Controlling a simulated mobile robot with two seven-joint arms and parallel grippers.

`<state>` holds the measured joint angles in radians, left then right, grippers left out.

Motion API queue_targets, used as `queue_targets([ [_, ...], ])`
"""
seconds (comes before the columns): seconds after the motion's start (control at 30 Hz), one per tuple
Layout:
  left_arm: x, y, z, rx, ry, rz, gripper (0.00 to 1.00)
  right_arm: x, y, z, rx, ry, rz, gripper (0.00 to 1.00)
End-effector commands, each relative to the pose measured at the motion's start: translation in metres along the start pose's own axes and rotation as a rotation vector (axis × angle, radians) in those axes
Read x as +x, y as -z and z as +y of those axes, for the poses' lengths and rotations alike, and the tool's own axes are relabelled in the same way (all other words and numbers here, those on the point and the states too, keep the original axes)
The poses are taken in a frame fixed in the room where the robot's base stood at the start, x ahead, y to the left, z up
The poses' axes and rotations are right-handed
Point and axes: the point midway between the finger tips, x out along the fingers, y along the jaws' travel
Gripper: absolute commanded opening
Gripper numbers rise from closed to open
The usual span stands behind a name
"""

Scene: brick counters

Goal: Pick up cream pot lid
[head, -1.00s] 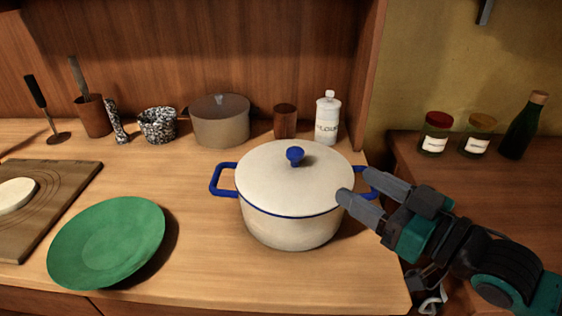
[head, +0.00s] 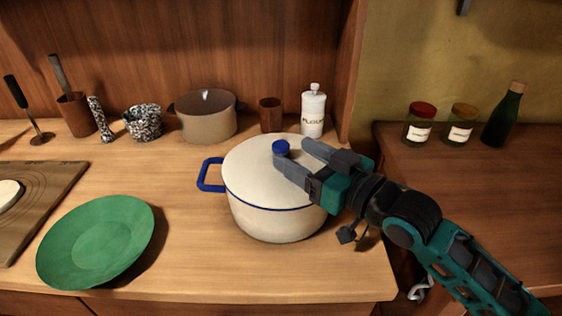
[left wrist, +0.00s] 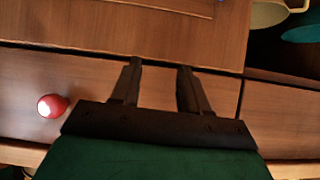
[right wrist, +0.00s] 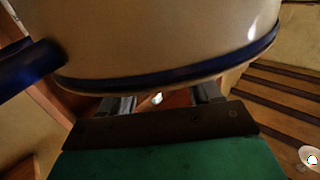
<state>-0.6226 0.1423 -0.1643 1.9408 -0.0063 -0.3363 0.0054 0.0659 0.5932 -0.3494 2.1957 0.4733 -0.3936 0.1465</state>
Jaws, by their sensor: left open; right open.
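The cream pot lid (head: 250,165) with its blue knob (head: 281,147) sits on the cream pot (head: 270,222) on the wooden counter. My right gripper (head: 290,150) is open over the lid, with its fingertips close to the knob; whether they touch it I cannot tell. In the right wrist view the pale, blue-edged pot body (right wrist: 160,40) fills the top, and the right fingers (right wrist: 160,105) are apart below it. My left gripper (left wrist: 160,75) is open and empty in the left wrist view, in front of wooden drawer fronts. It is not in the head view.
A green plate (head: 95,240) and a wooden board (head: 40,205) lie left of the pot. Jars and a green bottle (head: 502,120) stand on the right counter.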

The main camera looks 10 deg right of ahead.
Motion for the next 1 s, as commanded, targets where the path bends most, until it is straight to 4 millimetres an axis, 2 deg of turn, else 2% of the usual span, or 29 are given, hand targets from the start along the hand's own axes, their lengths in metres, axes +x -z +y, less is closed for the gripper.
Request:
queue_targets([
  [0.1, 0.001, 0.003, -0.001, 0.0, 0.002, 0.004, 0.45, 0.018, 0.001, -0.002, 0.002, -0.001, 0.003, 0.63],
  [0.2, 0.001, 0.003, -0.002, 0.0, 0.003, 0.005, 0.45, 0.028, 0.001, -0.003, 0.001, 0.0, 0.001, 0.63],
  [0.5, 0.0, 0.002, -0.002, 0.0, 0.003, 0.003, 0.45, 0.031, 0.0, -0.003, 0.0, 0.0, 0.0, 0.63],
  [1.0, -0.002, -0.002, -0.001, -0.001, 0.002, -0.006, 0.45, 0.031, 0.0, -0.002, 0.0, 0.0, 0.0, 0.15],
])
